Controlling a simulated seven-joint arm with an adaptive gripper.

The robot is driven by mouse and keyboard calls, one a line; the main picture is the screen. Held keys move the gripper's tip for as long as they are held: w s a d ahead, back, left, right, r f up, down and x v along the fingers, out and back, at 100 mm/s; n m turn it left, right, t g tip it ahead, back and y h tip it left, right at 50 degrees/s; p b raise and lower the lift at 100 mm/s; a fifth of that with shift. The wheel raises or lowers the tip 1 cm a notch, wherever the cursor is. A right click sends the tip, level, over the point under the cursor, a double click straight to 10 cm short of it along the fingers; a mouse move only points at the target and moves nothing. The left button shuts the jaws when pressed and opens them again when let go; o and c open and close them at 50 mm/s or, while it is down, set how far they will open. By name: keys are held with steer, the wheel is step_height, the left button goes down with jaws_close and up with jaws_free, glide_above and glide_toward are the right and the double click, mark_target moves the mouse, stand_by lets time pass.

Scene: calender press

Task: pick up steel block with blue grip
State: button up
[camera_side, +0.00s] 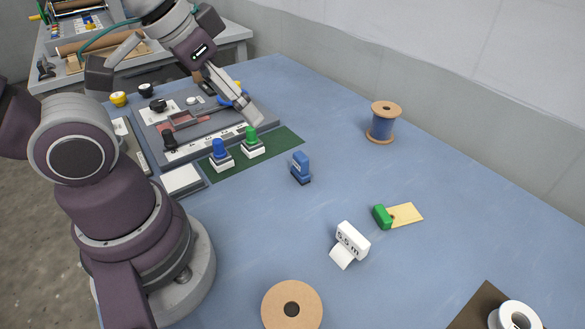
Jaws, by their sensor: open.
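The steel block with a blue grip (221,159) stands upright on a dark green mat (284,140), near its left end. A similar block with a green grip (252,147) stands just to its right on the same mat. My gripper (234,102) hangs over the back right part of the grey press board, beyond the two blocks, and is open. One pale finger reaches down toward the area behind the green-grip block. The other finger is partly hidden. Nothing shows between the fingers, and the gripper is apart from the blue-grip block.
The grey press board (150,113) with black knobs lies behind, a white pad (181,180) at left. A spool (383,122), a white labelled block (351,240) and a green clip (382,216) stand right. The table between is clear.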

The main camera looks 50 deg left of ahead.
steer(key=n+g, duration=0.6)
steer(key=n, duration=1.2)
glide_above(220, 155)
steer(key=w, duration=0.1)
steer(key=f, duration=0.8)
steer(key=a+f, duration=0.1)
steer(key=f, duration=0.2)
steer(key=shift+f, duration=0.4)
steer(key=f, duration=0.9)
steer(key=shift+s+f, duration=0.1)
steer(key=shift+s, duration=0.2)
steer(key=c, duration=1.3)
